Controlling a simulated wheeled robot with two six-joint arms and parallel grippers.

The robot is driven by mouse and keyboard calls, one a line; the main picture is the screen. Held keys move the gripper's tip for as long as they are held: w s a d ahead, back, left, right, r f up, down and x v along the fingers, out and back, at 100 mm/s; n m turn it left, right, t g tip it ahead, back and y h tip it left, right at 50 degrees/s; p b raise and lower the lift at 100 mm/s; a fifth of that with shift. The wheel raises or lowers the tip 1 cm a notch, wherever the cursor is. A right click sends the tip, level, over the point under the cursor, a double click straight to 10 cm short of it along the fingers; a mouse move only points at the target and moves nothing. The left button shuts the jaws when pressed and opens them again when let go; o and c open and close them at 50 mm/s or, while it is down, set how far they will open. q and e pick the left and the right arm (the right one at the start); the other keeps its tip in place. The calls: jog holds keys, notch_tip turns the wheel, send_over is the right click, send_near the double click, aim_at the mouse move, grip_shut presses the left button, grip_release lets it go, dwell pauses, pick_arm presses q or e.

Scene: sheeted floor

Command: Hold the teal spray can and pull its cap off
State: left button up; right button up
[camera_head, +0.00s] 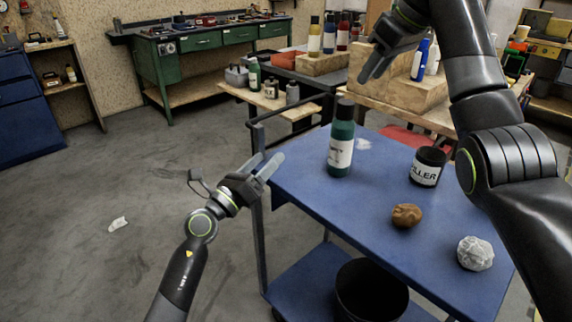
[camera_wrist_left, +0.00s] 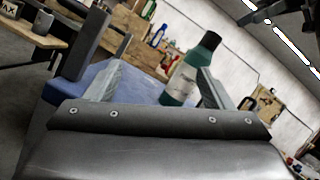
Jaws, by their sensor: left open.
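The teal spray can (camera_head: 341,146) stands upright near the far left part of the blue cart top, with a pale label. Its dark cap (camera_head: 345,109) is on top. My left gripper (camera_head: 266,165) is open and empty at the cart's left edge, left of the can and apart from it. In the left wrist view the can (camera_wrist_left: 183,76) and its cap (camera_wrist_left: 210,41) appear tilted beyond the open fingers (camera_wrist_left: 160,72), nearer the right finger. My right gripper (camera_head: 374,68) hangs in the air above and beyond the can, apart from it; its finger gap is not clear.
The blue cart top (camera_head: 330,205) also holds a black filler tin (camera_head: 427,166), a brown lump (camera_head: 407,215) and a crumpled white ball (camera_head: 475,253). A dark bin (camera_head: 371,290) is below. A cart handle (camera_head: 290,112) rises at the far left. Bottles on wooden blocks stand behind.

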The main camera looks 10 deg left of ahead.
aim_at(347, 143)
pick_arm(q)
jog(key=d+m+g, duration=0.2)
jog(key=m, duration=0.1)
jog(key=d+m+g+h, duration=0.1)
jog(key=m+g, duration=0.1)
jog(key=m, duration=0.1)
jog(key=s+d+r+m+g+h, duration=0.1)
jog(key=d+m+g, duration=0.1)
jog(key=m, duration=0.1)
jog(key=shift+d+g, duration=0.3)
jog(key=shift+d, duration=0.05)
jog(key=x, duration=1.7)
jog(key=shift+d+r, duration=0.15)
jog(key=shift+r, duration=0.1)
jog(key=c, duration=1.1)
